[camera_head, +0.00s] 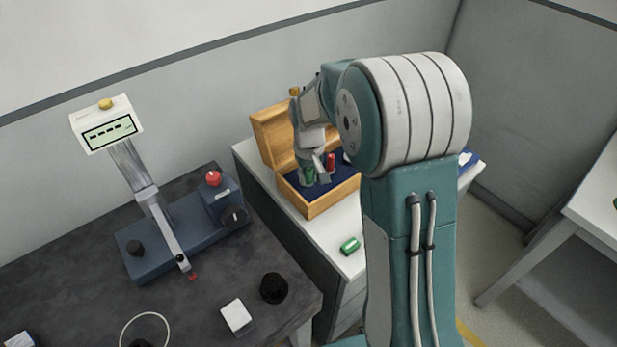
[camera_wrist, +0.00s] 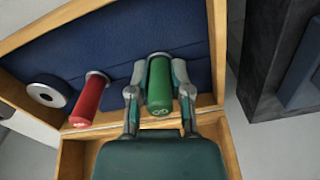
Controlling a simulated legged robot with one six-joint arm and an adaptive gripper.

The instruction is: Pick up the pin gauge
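A green-handled gauge (camera_wrist: 160,84), which I take for the pin gauge, stands in the blue insert of an open wooden box. My gripper (camera_wrist: 160,78) has one finger on each side of its handle, very close to it. I cannot tell whether the fingers press on it or leave a thin gap. In the head view my gripper (camera_head: 312,172) reaches down into the wooden box (camera_head: 326,204), around the green handle (camera_head: 308,175). A red-handled gauge (camera_wrist: 88,100) stands just left of my gripper in the wrist view.
A dark ring with a pale center (camera_wrist: 46,91) lies in the box beyond the red gauge. A loose green cylinder (camera_head: 349,245) lies on the white table in front of the box. A measuring stand (camera_head: 165,235) occupies the dark table at left. The box lid (camera_head: 270,135) stands open.

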